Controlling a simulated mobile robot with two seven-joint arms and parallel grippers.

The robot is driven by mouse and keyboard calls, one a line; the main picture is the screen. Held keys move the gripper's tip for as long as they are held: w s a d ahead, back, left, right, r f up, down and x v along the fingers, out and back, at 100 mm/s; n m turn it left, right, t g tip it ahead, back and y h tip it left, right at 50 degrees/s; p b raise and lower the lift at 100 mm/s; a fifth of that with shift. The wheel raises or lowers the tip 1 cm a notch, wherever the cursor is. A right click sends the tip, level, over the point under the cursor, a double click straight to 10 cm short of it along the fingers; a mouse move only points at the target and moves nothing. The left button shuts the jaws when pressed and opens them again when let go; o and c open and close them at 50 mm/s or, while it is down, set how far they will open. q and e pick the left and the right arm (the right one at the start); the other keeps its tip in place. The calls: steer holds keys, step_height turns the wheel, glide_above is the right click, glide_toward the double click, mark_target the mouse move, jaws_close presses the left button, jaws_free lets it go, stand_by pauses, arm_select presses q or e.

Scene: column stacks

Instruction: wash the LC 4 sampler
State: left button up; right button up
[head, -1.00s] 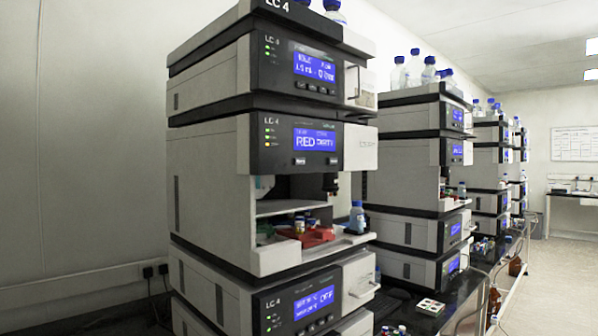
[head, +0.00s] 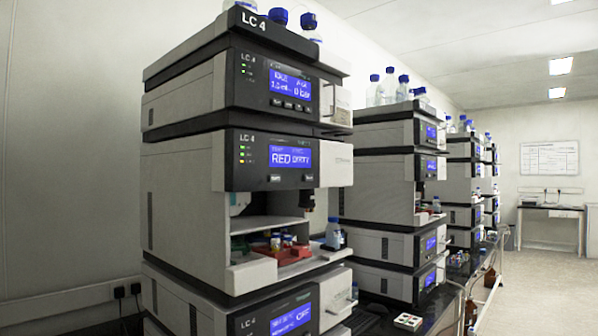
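The LC 4 sampler (head: 270,160) is the second module down in the nearest stack. A blue-capped bottle (head: 334,233) stands at the right of the bay's ledge. Neither of my grippers is in the head view.
More stacks with blue-capped bottles on top recede to the right. A small white tray with coloured spots (head: 408,321) lies on the dark bench. Clear floor (head: 540,290) lies at the right. A far table (head: 549,212) stands below a wall chart.

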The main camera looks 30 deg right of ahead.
stand_by(0.7)
jaws_close()
stand_by(1.5)
